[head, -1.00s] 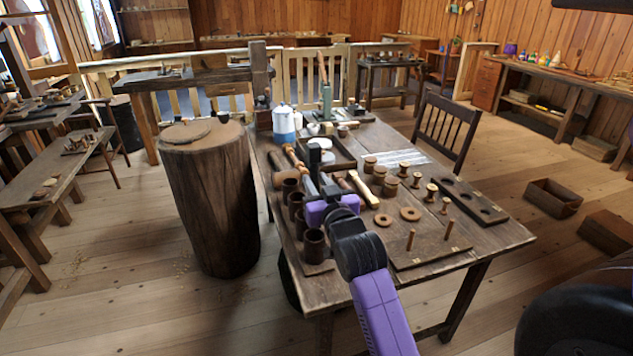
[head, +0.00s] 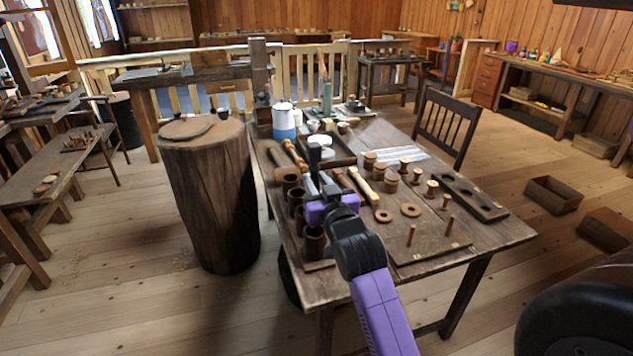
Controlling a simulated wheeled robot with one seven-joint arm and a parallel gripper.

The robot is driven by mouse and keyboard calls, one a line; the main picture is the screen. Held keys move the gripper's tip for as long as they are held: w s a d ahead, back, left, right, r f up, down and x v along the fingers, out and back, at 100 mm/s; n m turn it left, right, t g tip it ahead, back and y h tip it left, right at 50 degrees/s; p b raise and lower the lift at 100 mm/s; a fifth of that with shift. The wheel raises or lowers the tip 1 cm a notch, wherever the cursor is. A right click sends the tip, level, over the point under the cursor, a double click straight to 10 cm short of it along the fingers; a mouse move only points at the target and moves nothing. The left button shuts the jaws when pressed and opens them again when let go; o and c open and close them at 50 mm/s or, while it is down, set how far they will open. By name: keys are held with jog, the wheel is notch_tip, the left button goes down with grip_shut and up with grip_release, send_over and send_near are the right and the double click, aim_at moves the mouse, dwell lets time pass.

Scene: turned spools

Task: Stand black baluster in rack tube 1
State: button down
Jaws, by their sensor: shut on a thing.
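My gripper (head: 315,163), dark with a purple wrist behind it, hangs over the left middle of the table, just right of the rack tubes. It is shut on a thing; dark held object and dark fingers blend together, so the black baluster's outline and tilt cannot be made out. No black baluster shows lying on the table. The rack is a row of dark brown open tubes along the table's left edge: the nearest tube (head: 314,244), another behind it (head: 295,201) and the far one (head: 291,183). Tube numbers are not legible.
Turned brown and pale spindles (head: 362,186) lie right of my gripper. Wooden spools (head: 391,181), rings (head: 410,210) and a pegged board (head: 432,250) fill the right side. A white-and-blue pot (head: 284,122) stands at the back left, beside a tray (head: 341,150).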

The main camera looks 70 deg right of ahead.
jog(key=shift+f, duration=0.35)
jog(key=shift+f+b, duration=0.4)
jog(key=shift+b, duration=0.05)
jog(key=shift+f, duration=0.2)
dwell(0.3)
jog(key=shift+f+b, duration=0.9)
jog(key=shift+f, duration=0.2)
notch_tip(320, 180, down, 3)
jog(key=shift+b, duration=1)
jog(key=c, duration=1.1)
grip_release()
